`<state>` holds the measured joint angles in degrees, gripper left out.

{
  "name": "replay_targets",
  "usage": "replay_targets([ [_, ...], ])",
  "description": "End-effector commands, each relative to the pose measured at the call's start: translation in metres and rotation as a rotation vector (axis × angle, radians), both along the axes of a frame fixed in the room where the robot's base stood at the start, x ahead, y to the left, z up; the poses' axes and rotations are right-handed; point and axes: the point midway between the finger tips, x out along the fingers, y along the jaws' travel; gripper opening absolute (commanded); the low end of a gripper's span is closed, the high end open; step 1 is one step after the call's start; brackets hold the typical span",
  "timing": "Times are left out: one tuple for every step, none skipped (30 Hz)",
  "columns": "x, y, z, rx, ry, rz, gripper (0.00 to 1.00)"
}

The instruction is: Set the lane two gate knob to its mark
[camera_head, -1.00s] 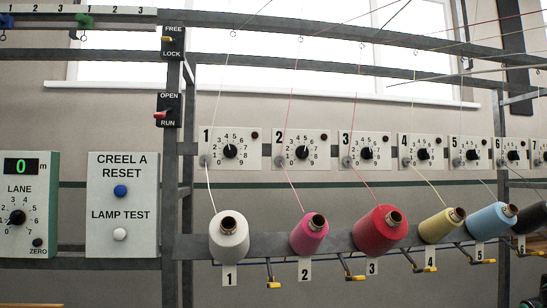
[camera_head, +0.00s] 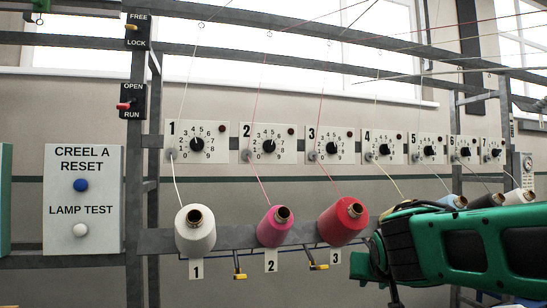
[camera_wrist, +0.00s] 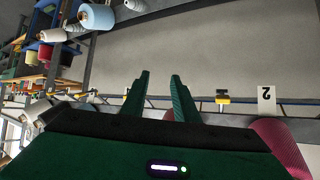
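The lane two gate plate (camera_head: 249,156) is a white panel marked 2, with a numbered dial and a small dark red lamp at its upper right. Its round black gate knob (camera_head: 268,146) sits at the dial's middle. The exact pointer reading and any mark are too small to tell. My green arm reaches in at lower right in the head view, well below and right of this knob. In the wrist view my gripper (camera_wrist: 160,76) has its two fingers apart with nothing between them. The knob is not in the wrist view.
Below the plates stand a white cone (camera_head: 195,234), a pink cone (camera_head: 271,230) and a red cone (camera_head: 340,224), with threads running up. The pink cone (camera_wrist: 284,146) and an upside-down 2 tag (camera_wrist: 266,99) show in the wrist view. A yellow lever (camera_wrist: 222,98) is nearby.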

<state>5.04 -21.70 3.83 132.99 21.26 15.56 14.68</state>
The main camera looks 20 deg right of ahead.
Motion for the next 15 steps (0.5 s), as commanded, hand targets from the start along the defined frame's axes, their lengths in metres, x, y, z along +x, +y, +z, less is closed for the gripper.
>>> replay_targets([
  [0.03, 0.018, 0.033, -0.031, -0.112, 0.033, 0.27],
  [0.046, 0.028, 0.053, -0.047, -0.185, 0.049, 0.27],
  [0.065, 0.044, 0.082, -0.064, -0.281, 0.074, 0.27],
  [0.078, 0.058, 0.104, -0.075, -0.354, 0.096, 0.27],
  [0.088, 0.071, 0.124, -0.082, -0.424, 0.114, 0.27],
  [0.099, 0.09, 0.152, -0.089, -0.515, 0.143, 0.27],
  [0.106, 0.105, 0.171, -0.092, -0.579, 0.164, 0.27],
  [0.111, 0.118, 0.189, -0.093, -0.638, 0.184, 0.27],
  [0.115, 0.135, 0.211, -0.093, -0.713, 0.208, 0.27],
  [0.118, 0.147, 0.226, -0.09, -0.765, 0.227, 0.27],
  [0.119, 0.159, 0.239, -0.088, -0.811, 0.244, 0.27],
  [0.119, 0.171, 0.255, -0.086, -0.864, 0.262, 0.27],
  [0.119, 0.18, 0.265, -0.082, -0.899, 0.275, 0.27],
  [0.118, 0.187, 0.273, -0.078, -0.928, 0.286, 0.27],
  [0.118, 0.195, 0.282, -0.076, -0.96, 0.298, 0.27],
])
